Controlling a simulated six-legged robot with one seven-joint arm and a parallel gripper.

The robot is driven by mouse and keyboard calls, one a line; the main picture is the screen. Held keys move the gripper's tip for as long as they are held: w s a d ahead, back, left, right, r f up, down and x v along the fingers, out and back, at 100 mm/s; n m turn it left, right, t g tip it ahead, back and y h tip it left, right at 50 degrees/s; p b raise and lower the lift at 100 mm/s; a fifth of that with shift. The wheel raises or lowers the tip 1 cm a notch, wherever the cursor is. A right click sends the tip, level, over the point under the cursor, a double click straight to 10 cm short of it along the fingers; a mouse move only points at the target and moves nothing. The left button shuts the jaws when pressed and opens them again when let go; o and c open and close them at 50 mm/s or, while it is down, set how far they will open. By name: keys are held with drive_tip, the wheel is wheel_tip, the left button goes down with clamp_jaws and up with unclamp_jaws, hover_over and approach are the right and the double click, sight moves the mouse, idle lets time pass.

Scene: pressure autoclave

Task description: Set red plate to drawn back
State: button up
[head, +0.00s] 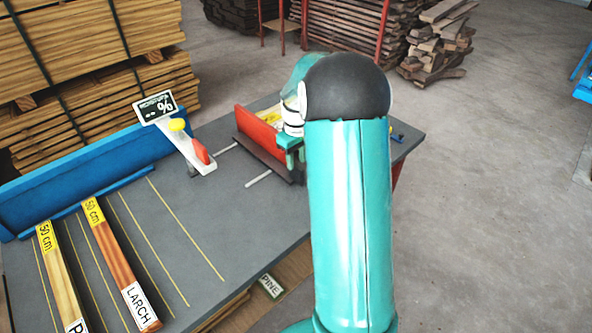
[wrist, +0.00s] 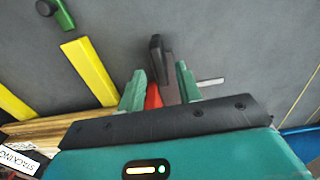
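The red plate (head: 257,131) stands upright across the grey table, with a dark strip along its lower front. My arm hides its right part in the head view. My gripper (head: 290,158) is down at the plate's near side, its green fingers pointing down. In the wrist view, my gripper (wrist: 160,82) has its fingers apart, with a bit of red plate (wrist: 153,97) and a dark upright piece (wrist: 157,60) between and just beyond them. A gap shows beside the dark piece. Whether a finger touches the plate is unclear.
Pale bars or slots (head: 258,179) run left of the plate. A scale-like device with a % display (head: 157,107) stands left. A blue fence (head: 90,180) and labelled boards, one marked LARCH (head: 125,265), lie at left. Timber stacks (head: 90,50) stand behind. Open floor (head: 500,200) lies right.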

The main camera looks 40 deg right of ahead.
sight(296, 165)
wheel_tip(296, 165, down, 6)
drive_tip(key=shift+r, duration=0.25)
clamp_jaws()
